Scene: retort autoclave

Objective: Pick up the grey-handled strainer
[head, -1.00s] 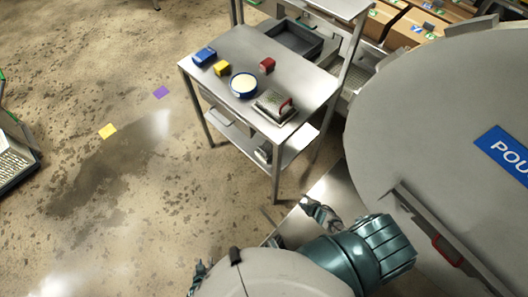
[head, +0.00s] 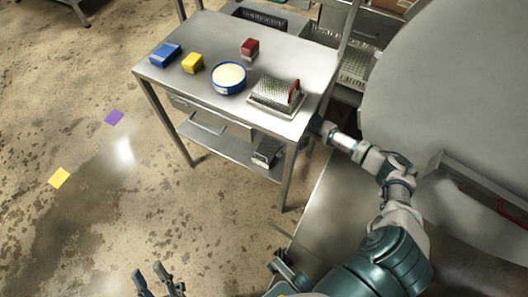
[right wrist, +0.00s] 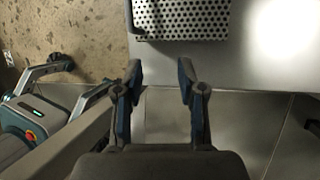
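A small dark-grey and metal piece (head: 267,153), which may be the grey-handled strainer, stands on the table's lower shelf; its handle is not clear. A perforated metal strainer (head: 272,94) with a red handle lies on the tabletop. A perforated metal piece (right wrist: 185,20) shows at the top of the right wrist view, with a dark bar at its left; I cannot tell which of the two it is. My right gripper (right wrist: 160,88) is open and empty, short of that piece. My left gripper (head: 160,280) is open and empty, low in the head view, away from the table.
The tabletop (head: 205,95) also holds a blue box (head: 165,54), a yellow block (head: 192,63), a blue-rimmed round tub (head: 228,78) and a red block (head: 250,47). The lower shelf (head: 225,147) lies under the tabletop. A large grey vessel (head: 440,90) stands at the right.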

